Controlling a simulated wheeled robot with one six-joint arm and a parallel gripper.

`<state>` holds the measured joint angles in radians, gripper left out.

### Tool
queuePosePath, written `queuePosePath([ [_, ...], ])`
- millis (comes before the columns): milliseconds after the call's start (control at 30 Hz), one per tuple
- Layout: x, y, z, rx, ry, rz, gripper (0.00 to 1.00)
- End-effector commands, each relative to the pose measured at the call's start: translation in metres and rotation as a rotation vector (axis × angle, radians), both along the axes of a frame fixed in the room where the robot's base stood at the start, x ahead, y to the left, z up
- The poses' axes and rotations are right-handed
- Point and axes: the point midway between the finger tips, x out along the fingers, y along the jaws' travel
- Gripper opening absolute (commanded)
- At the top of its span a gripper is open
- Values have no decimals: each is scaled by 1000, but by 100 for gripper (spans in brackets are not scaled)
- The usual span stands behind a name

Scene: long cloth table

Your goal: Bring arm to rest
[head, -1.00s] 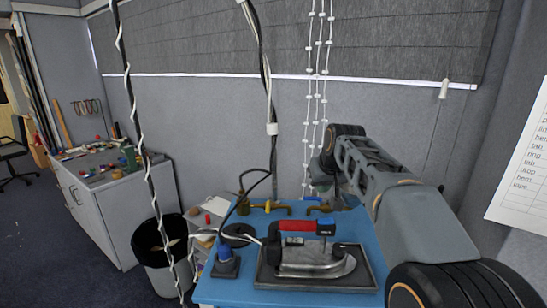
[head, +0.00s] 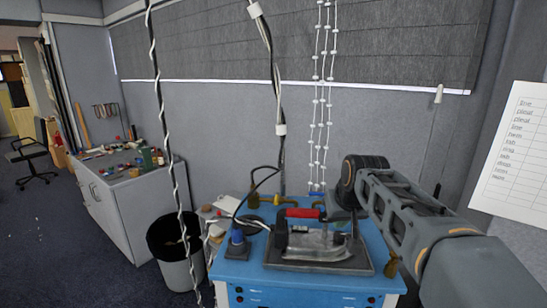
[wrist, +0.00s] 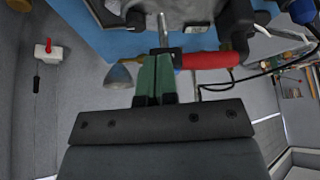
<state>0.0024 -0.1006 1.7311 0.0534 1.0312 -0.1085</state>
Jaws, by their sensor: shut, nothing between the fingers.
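My gripper (wrist: 156,72) shows in the wrist view with its two green fingers together and nothing between them. The red handle (wrist: 210,60) of an iron lies just beyond and to the right of the fingertips in that view; I cannot tell whether they touch. In the head view the iron (head: 318,243) stands on a dark tray (head: 290,265) on the blue table. My arm (head: 405,205) reaches in from the lower right, its far end over the table's right side. The fingers cannot be made out clearly there.
The blue table (head: 240,270) also bears a blue-topped dark block (head: 237,245) and brass fittings at the back. Cords hang in front. A cluttered grey cabinet (head: 130,205) stands farther left, with open floor beside it.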

Motion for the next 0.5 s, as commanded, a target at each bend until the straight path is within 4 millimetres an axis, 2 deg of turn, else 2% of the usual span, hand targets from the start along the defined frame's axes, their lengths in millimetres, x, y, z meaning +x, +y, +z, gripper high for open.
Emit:
queuePosePath([
  [167,-53,-3,-27,-3,28,-27,0],
  [300,-104,-5,-60,-6,58,-52,0],
  [400,-136,-6,-85,-8,75,-67,0],
  [500,-159,-7,-105,-11,91,-77,0],
])
